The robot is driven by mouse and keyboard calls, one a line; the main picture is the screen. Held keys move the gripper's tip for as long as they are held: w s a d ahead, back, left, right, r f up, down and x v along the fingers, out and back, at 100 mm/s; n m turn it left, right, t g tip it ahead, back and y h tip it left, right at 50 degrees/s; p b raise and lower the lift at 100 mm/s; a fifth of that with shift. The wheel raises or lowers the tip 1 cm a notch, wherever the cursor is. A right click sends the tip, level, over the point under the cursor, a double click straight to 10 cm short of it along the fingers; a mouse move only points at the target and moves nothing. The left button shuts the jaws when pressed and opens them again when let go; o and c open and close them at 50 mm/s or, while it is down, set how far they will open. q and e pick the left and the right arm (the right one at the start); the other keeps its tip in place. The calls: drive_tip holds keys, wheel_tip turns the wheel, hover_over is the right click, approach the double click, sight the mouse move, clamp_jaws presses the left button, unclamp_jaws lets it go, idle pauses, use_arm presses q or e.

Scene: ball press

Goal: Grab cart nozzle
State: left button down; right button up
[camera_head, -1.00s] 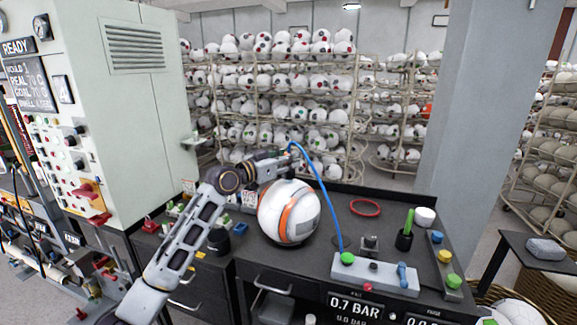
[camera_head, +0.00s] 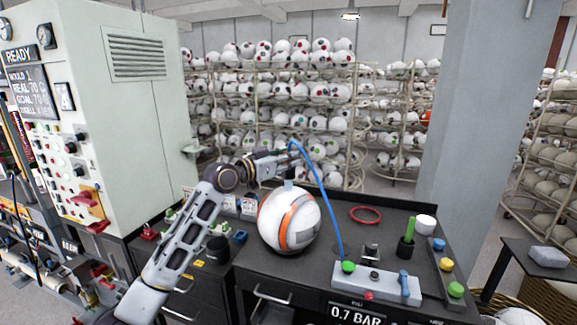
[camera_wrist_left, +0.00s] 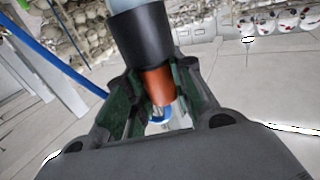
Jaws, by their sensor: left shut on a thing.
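My left gripper (camera_head: 288,160) is above the white and orange ball (camera_head: 284,228) on the dark cart. It is shut on the nozzle, whose black and copper-coloured body (camera_wrist_left: 158,85) sits between the fingers in the left wrist view. The blue hose (camera_head: 321,195) rises from the cart top and arches over to the gripper. It also shows in the left wrist view (camera_wrist_left: 52,62). A small pale piece (camera_head: 289,184) shows between gripper and ball; I cannot tell whether it touches the ball. My right gripper is out of view.
The cart top (camera_head: 320,250) holds a red ring (camera_head: 365,215), a grey control box (camera_head: 385,287) and a green-handled item in a black cup (camera_head: 406,240). A pale machine cabinet (camera_head: 130,120) stands left. A pillar (camera_head: 478,130) stands right. Ball racks (camera_head: 270,90) fill the back.

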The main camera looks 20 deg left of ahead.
use_arm(q)
drive_tip(key=shift+r+b, duration=0.3)
drive_tip(key=shift+r, duration=3.35)
